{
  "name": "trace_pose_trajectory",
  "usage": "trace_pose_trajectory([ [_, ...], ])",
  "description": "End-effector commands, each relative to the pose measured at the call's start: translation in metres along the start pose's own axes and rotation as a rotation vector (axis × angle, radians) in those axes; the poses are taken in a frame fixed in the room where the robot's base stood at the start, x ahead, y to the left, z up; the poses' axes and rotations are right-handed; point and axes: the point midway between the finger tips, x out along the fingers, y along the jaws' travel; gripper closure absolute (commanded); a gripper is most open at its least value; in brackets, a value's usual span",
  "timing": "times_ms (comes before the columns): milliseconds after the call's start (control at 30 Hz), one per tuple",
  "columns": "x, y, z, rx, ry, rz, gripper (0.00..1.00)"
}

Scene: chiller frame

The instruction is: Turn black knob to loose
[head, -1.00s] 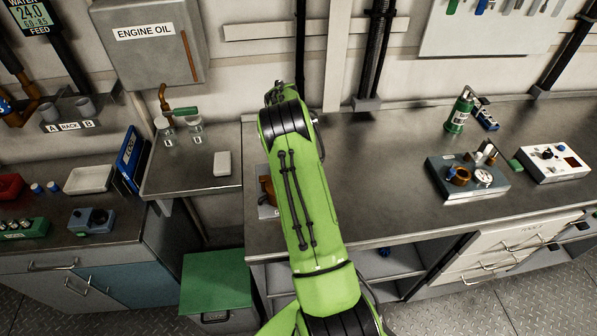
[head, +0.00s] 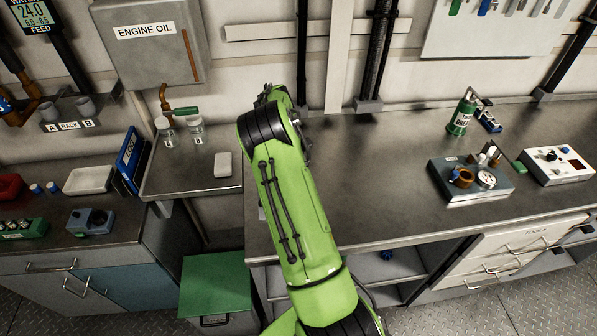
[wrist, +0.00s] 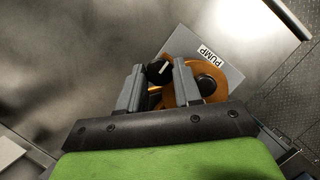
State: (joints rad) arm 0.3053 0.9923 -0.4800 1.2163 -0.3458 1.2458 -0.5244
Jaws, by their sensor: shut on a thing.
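In the wrist view, the black knob (wrist: 158,71) has a white pointer line on its face. It sits beside the orange pump body (wrist: 208,70), on a grey plate (wrist: 228,76) labelled PUMP. My gripper (wrist: 159,80) has one grey finger on each side of the knob and is shut on it. The lower part of the knob is hidden between the fingers. In the head view my green arm hides the gripper, the knob and the pump.
The steel bench (head: 385,175) is clear right of my arm. A side shelf (head: 190,165) holds glass jars and a white block.

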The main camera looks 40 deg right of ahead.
Motion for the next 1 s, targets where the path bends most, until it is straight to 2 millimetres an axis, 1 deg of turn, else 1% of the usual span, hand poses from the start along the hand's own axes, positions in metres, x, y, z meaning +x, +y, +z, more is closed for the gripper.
trace_pose_trajectory([
  [100, 0.001, -0.001, -0.001, -0.003, 0.0, -0.001, 0.97],
  [133, 0.001, -0.001, -0.001, -0.003, 0.0, -0.001, 0.65],
  [200, 0.001, -0.001, -0.001, -0.003, 0.0, -0.001, 0.54],
  [300, 0.001, -0.001, 0.0, -0.002, -0.001, -0.001, 0.42],
  [533, -0.001, 0.0, 0.0, -0.001, 0.0, -0.001, 0.42],
  [633, -0.011, 0.001, -0.001, -0.001, 0.002, 0.001, 0.42],
  [667, -0.017, 0.001, -0.001, -0.001, 0.003, 0.001, 0.42],
  [767, -0.043, 0.001, -0.001, -0.001, 0.005, 0.003, 0.42],
  [800, -0.055, 0.001, -0.001, 0.0, 0.006, 0.003, 0.42],
  [1000, -0.113, 0.001, 0.001, 0.0, 0.005, 0.001, 0.42],
])
